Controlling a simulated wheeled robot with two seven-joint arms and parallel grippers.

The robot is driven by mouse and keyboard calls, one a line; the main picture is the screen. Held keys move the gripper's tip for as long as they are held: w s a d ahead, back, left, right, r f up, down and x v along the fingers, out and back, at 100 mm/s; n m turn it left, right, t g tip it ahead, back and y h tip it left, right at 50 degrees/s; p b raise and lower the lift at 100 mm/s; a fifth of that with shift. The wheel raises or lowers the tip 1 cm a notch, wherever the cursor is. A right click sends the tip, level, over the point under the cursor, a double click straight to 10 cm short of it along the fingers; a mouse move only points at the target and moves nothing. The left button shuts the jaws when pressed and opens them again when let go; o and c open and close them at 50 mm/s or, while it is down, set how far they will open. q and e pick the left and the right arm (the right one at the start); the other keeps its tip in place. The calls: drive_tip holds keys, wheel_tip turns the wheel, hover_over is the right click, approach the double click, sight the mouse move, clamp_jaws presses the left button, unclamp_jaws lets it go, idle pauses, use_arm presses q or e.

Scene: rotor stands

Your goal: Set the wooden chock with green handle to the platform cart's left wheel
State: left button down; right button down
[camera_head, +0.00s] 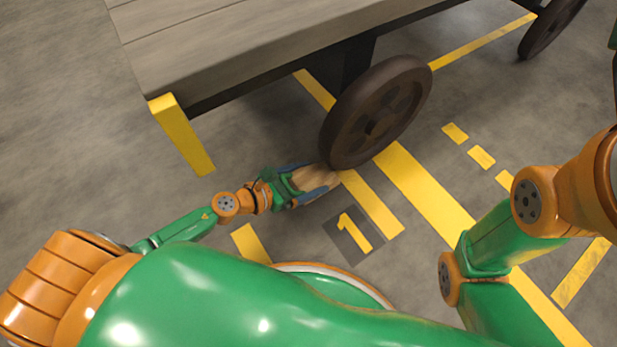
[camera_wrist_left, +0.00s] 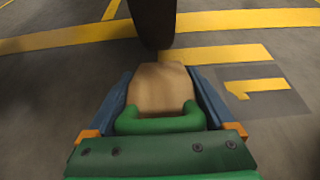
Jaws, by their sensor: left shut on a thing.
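The wooden chock (camera_head: 317,178) lies low at the floor with its tip at the near side of the cart's wheel (camera_head: 376,111). In the left wrist view the chock (camera_wrist_left: 160,88) points at the dark wheel (camera_wrist_left: 152,22), and its green handle (camera_wrist_left: 160,121) faces me. Tip and wheel look touching or nearly so; I cannot tell which. My left gripper (camera_head: 303,183) is shut on the chock, its blue fingers along both sides. My right gripper is out of view; only part of that arm shows at the right.
Another wheel (camera_head: 550,25) stands at the far right. A floor marking "1" (camera_head: 354,232) lies right of the chock. Nearby floor is clear.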

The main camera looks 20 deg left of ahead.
use_arm(q)
drive_tip(key=shift+f, duration=0.1)
unclamp_jaws()
drive_tip(key=shift+r, duration=0.2)
drive_tip(key=p+v, duration=0.1)
drive_tip(key=v, duration=1.1)
